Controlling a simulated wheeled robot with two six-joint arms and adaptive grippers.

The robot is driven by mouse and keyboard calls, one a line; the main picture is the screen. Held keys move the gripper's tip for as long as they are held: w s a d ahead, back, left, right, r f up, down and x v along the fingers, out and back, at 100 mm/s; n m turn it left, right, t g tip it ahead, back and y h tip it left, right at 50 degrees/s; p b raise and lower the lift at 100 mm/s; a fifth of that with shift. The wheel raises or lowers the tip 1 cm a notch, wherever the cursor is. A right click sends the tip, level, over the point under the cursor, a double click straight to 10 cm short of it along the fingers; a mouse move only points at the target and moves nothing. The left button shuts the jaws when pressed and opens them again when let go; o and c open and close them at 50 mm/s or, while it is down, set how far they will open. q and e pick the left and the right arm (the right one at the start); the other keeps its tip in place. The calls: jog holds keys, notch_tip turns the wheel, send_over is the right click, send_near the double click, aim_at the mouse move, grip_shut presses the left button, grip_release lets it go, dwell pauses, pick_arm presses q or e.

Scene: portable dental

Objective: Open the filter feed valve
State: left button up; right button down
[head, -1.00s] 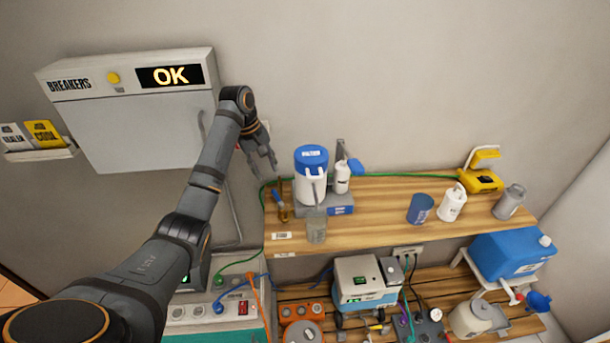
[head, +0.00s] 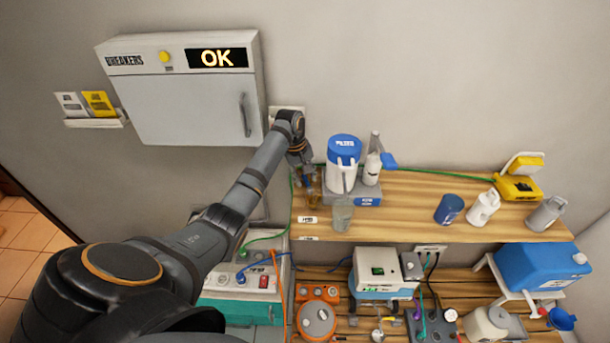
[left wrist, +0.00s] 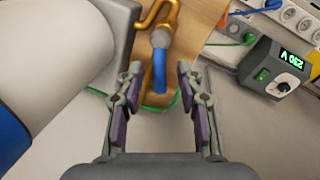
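The filter feed valve shows in the left wrist view as a blue lever (left wrist: 160,68) on a brass pipe (left wrist: 168,12). My left gripper (left wrist: 160,105) is open, its two fingers on either side of the lever's near end, with no contact visible. In the head view my left gripper (head: 306,178) is at the shelf's left end and mostly hides the valve. The filter, a white jug with a blue lid (head: 344,148), stands just right of it. It also shows large at the left of the left wrist view (left wrist: 60,70). My right gripper is not in view.
The wooden shelf (head: 410,205) also holds a glass (head: 342,216), a blue cup (head: 449,209) and white bottles. A breaker box (head: 185,105) hangs on the wall at left. A 230 V unit (left wrist: 280,72) is at right in the wrist view.

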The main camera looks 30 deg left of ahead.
pick_arm(q)
grip_shut()
jog(key=shift+w+d+r+m+p, duration=0.1)
jog(key=shift+w+r+m+p, duration=0.1)
jog(key=shift+m+p, duration=0.35)
jog(key=shift+w+d+r+m+p, duration=0.1)
jog(key=shift+r+m+p, duration=0.05)
jog(key=shift+m+p, duration=0.4)
jog(key=shift+w+d+f+m+g+p, duration=0.15)
jog(key=shift+m, duration=0.45)
jog(key=shift+w+d+f+m+g+p, duration=0.1)
jog(key=shift+m+g+p, duration=0.05)
jog(key=shift+m, duration=0.45)
